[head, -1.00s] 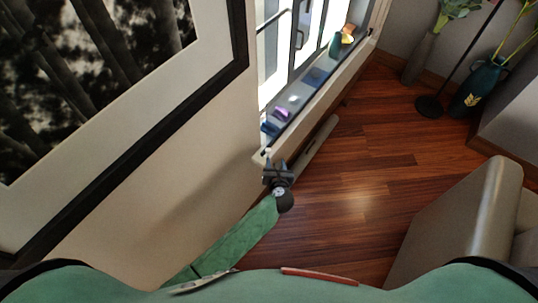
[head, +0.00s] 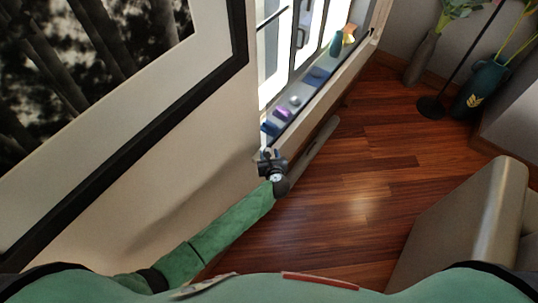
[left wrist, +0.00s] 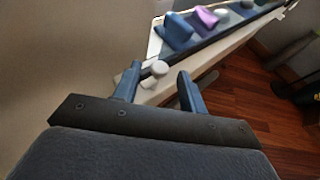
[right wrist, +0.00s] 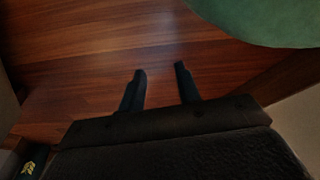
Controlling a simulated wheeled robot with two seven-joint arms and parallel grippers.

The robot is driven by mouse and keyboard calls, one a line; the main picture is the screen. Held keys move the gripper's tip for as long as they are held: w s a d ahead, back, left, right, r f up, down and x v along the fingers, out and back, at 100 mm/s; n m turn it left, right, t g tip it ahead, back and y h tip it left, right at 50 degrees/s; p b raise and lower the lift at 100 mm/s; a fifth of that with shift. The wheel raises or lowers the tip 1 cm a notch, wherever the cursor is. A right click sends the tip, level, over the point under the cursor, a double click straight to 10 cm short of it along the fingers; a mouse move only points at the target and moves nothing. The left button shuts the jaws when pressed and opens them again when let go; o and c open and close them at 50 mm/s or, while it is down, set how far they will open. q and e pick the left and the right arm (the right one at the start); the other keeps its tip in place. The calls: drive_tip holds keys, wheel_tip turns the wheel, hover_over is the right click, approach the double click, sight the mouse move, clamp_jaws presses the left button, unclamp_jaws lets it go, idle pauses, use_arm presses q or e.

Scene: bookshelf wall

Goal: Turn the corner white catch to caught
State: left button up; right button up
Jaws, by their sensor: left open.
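The white catch (left wrist: 158,70) shows in the left wrist view as a small pale rounded knob with a stubby piece beside it, at the near corner of the window ledge. My left gripper (left wrist: 158,76) is open, with the knob showing between its fingertips, closer to the left finger. I cannot tell whether a finger touches it. In the head view my left gripper (head: 268,155) is at the ledge's near corner and hides the catch. My right gripper (right wrist: 160,70) is open and empty, with only wooden floor visible beyond its fingers.
The window ledge (head: 335,95) holds a purple item (head: 282,113), a blue block (head: 270,128) and other small items close behind the corner. A framed picture (head: 120,150) hangs on the left wall. A beige sofa (head: 465,225) stands at right. The wooden floor between is clear.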

use_arm(q)
drive_tip(key=shift+w+a+f, duration=0.1)
drive_tip(key=shift+w+f, duration=0.05)
drive_tip(key=shift+w, duration=0.3)
use_arm(e)
drive_tip(key=shift+w+a+r, duration=0.2)
drive_tip(key=shift+w+r, duration=0.05)
